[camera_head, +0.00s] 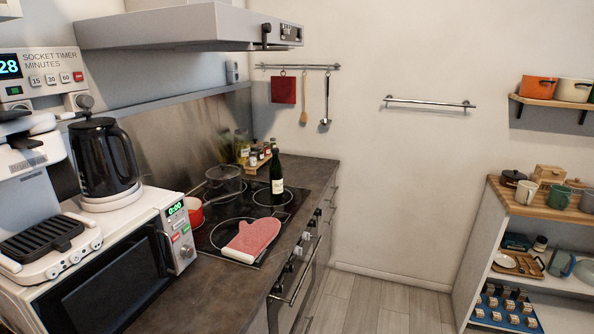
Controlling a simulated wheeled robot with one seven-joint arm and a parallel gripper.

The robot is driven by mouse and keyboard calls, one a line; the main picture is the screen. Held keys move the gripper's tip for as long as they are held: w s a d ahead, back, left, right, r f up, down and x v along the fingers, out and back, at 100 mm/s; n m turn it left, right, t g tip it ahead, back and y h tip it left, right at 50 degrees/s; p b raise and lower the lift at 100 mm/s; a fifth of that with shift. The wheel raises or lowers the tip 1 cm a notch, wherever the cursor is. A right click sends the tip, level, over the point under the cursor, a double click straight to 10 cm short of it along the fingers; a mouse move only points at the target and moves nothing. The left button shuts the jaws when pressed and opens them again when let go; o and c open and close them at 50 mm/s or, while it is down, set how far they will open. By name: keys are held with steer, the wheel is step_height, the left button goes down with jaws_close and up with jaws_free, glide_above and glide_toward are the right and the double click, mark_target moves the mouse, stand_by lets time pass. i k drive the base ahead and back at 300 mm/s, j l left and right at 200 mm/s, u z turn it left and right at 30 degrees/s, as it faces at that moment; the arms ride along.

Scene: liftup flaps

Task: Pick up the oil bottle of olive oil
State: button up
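A tall dark bottle (277,172) with a pale label stands upright on the black cooktop (210,232), towards its right rear. Behind it to the left, greenish-yellow glass bottles (242,146) stand in the back corner beside the steel backsplash. The labels are too small to read, so I cannot tell which bottle holds olive oil. My gripper is not in view.
A pink oven mitt (251,240), a dark pot (223,179) and a red pan (195,213) are on the cooktop. A wooden rack of small jars (258,157) sits behind. Floor (375,302) is clear right of the counter.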

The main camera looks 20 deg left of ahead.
mark_target(276, 166)
steer(key=i+l+u, duration=0.15)
steer(key=i+u, duration=0.3)
steer(key=i+l+u, duration=0.45)
steer(key=i, duration=0.2)
steer(key=i+l+u, duration=0.85)
steer(key=l+u, duration=0.2)
steer(key=i+l+u, duration=0.15)
steer(key=l+u, duration=0.15)
steer(key=l, duration=0.15)
steer(key=i+l+u, duration=0.1)
steer(key=l+u, duration=0.5)
steer(key=l, duration=0.2)
